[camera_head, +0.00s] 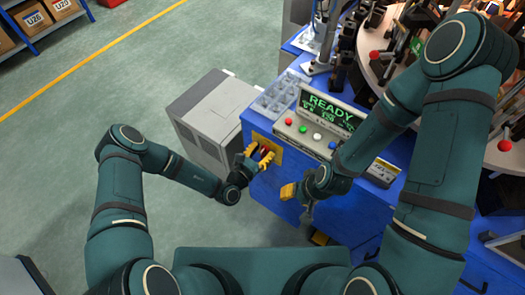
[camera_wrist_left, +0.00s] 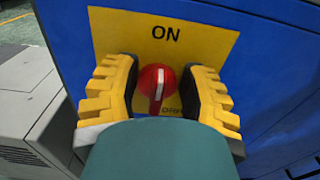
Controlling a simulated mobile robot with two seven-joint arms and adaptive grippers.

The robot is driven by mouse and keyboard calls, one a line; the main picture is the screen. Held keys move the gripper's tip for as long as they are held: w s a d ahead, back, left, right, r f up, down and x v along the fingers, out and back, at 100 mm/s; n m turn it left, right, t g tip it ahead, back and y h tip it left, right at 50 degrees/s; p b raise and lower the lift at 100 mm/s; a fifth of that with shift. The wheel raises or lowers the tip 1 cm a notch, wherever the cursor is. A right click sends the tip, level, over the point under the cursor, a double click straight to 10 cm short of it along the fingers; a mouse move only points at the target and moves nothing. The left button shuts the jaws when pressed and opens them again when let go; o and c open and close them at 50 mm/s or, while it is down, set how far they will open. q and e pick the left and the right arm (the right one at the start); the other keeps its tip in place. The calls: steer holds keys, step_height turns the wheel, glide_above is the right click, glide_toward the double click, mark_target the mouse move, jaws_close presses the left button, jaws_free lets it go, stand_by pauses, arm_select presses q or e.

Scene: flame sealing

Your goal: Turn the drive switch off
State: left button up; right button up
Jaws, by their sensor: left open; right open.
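The drive switch (camera_wrist_left: 157,82) is a red round knob with a white stripe. It sits on a yellow plate (camera_wrist_left: 110,28) on the front of a blue cabinet, with "ON" printed above it and a partly hidden label below. The white stripe points up toward "ON". My left gripper (camera_wrist_left: 159,90) is open, with its yellow fingers on either side of the knob and gaps to both. In the head view my left gripper (camera_head: 259,158) is in front of the yellow plate and mostly covers the knob. My right gripper (camera_head: 291,194) is beside the cabinet, open and apart from the switch.
The blue cabinet (camera_head: 270,187) carries a control panel with coloured buttons and a green "READY" display (camera_head: 330,110). A clear compartment tray (camera_head: 277,95) lies beside it. A grey box unit (camera_head: 215,110) stands left of the cabinet. The floor at left is free.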

arm_select(q)
steer(key=shift+c, duration=0.4)
steer(key=c, duration=0.5)
steer(key=shift+s, duration=0.1)
jaws_close()
